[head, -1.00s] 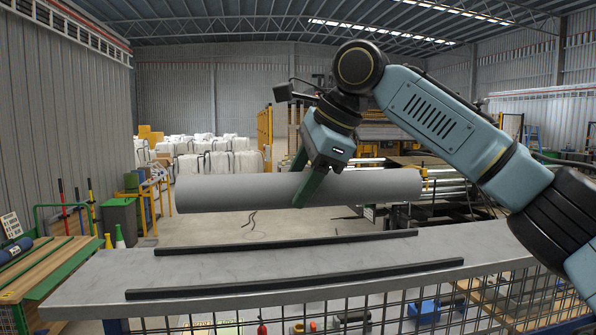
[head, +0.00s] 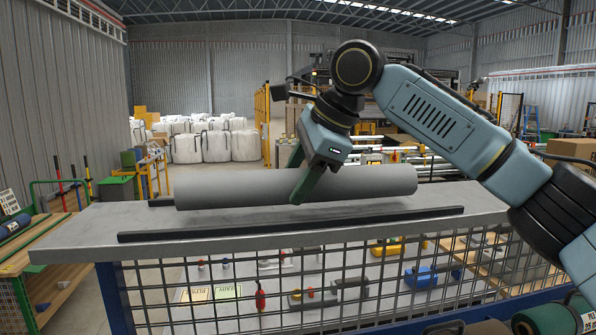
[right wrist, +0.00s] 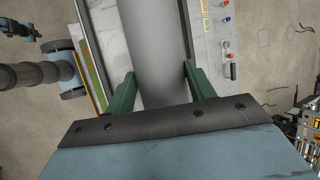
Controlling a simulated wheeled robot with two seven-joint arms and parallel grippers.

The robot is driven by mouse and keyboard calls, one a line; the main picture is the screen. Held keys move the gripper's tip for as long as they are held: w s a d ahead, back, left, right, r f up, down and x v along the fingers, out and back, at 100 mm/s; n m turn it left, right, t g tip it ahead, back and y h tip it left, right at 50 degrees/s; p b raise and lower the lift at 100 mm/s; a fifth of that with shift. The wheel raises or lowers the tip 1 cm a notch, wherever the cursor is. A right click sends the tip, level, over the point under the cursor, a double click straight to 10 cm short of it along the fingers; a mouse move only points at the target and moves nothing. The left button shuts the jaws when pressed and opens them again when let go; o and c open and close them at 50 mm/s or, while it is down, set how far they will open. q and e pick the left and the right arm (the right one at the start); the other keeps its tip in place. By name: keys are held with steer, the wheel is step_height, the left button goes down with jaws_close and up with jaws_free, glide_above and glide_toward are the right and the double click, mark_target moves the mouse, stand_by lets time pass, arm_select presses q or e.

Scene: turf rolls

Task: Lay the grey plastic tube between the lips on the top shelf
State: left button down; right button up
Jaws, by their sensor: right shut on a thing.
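The grey plastic tube (head: 230,188) lies level along the top shelf (head: 80,232), above the strip between the two dark lips. The front lip (head: 290,224) shows in full, nearer to me than the tube. The back lip (head: 160,202) is mostly hidden behind the tube; only its left end shows. A shadow lies under the tube; I cannot tell whether it touches the shelf. My right gripper (head: 305,180) is shut on the tube near its middle, from above. In the right wrist view the tube (right wrist: 155,45) passes between the green fingers.
A wire mesh (head: 330,285) hangs below the shelf's front edge, with tools and boxes behind it. A wooden bench (head: 45,255) stands at the left. White bags (head: 215,145) stand far back. The shelf is clear at both tube ends.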

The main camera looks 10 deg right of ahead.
stand_by(0.3)
steer(key=o, duration=1.2)
steer(key=shift+f, duration=0.1)
steer(key=b+v, duration=0.1)
steer(key=v, duration=1.2)
steer(key=shift+r, duration=0.25)
steer(key=shift+s+f, duration=0.1)
